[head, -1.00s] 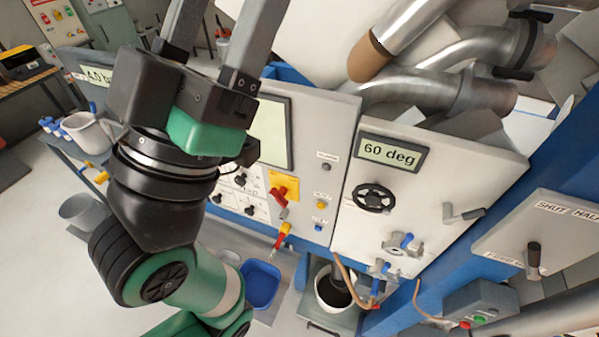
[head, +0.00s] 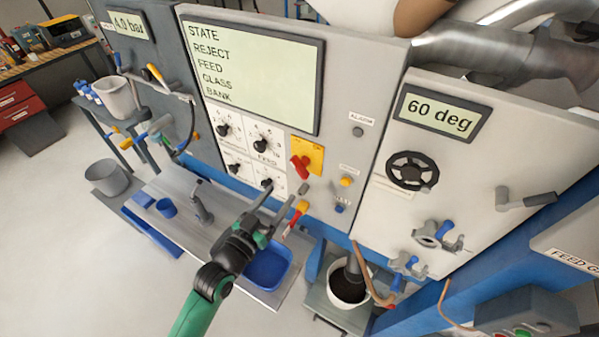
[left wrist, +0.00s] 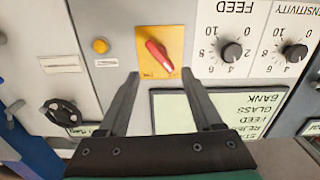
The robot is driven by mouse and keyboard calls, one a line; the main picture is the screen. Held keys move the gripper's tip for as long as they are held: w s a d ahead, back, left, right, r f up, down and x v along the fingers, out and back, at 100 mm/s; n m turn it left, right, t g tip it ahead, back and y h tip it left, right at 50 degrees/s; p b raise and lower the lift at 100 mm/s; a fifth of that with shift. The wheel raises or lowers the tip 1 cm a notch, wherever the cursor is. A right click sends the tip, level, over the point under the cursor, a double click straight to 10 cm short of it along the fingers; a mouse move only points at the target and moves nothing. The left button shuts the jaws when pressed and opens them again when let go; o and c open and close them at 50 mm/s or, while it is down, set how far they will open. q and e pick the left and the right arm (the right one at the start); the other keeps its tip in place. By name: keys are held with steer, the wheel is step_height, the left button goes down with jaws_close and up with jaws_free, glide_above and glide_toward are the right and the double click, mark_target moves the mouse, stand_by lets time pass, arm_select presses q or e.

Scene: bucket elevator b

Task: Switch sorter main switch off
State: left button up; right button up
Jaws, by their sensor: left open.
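The main switch is a red rotary handle (head: 300,167) on a yellow plate (head: 311,149), low on the grey sorter panel in the head view. The handle is tilted off the plate's edges. It also shows in the left wrist view as a red handle (left wrist: 159,55) on a yellow plate (left wrist: 174,38), upside down, with the handle slanting. My left gripper (head: 281,196) is open and empty, below and left of the switch in the head view. In the left wrist view its fingers (left wrist: 160,73) point toward the switch, apart from it. My right gripper is out of view.
A display (head: 255,75) and several black knobs (head: 262,145) sit beside the switch. A yellow button (head: 346,181) is to its right. A red-and-yellow handle (head: 298,214) protrudes below, close to my gripper. A blue tub (head: 268,266) stands below.

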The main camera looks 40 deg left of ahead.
mark_target(298, 172)
arm_select(q)
steer(key=x, duration=1.1)
steer(key=shift+w+r, duration=0.15)
